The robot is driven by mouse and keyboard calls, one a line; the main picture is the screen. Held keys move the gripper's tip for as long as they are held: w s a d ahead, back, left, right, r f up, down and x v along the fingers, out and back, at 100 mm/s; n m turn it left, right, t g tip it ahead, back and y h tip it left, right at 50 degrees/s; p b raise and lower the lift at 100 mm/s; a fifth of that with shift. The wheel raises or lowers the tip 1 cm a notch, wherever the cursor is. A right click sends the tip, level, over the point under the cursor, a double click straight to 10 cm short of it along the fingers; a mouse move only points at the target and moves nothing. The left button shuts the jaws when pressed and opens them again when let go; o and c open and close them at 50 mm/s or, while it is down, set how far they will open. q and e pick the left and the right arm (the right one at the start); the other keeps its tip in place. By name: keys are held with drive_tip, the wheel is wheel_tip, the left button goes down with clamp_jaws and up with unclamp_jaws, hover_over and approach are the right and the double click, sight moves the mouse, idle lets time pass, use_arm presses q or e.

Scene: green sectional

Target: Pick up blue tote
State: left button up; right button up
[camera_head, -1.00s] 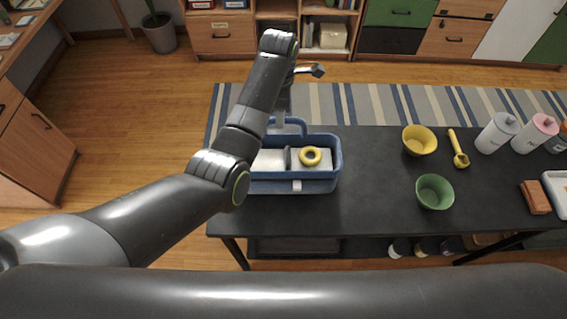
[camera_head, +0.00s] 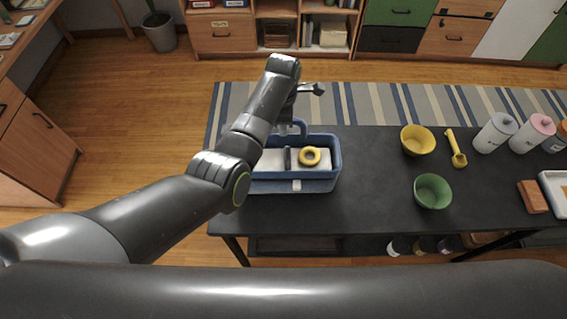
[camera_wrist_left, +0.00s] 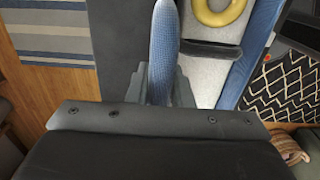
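The wrist view also shows part of the tote's rim (camera_wrist_left: 262,35). My right gripper is not in view.
The black table (camera_head: 375,190) holds a yellow bowl (camera_head: 417,140), a green bowl (camera_head: 433,191), a yellow scoop (camera_head: 457,150), a brown block (camera_head: 533,197) and several bottles at the right. The tabletop just right of the tote is clear. A striped rug (camera_head: 375,105) lies behind.

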use_arm(q)
drive_tip(key=shift+r, duration=0.1)
clamp_jaws()
wheel_tip(320, 180, up, 10)
drive_tip(key=shift+f+b, duration=0.1)
drive_tip(key=shift+b, duration=0.7)
drive_tip(key=shift+r+p, duration=0.2)
drive_tip(key=shift+p, duration=0.55)
drive_tip(key=shift+s+f, duration=0.1)
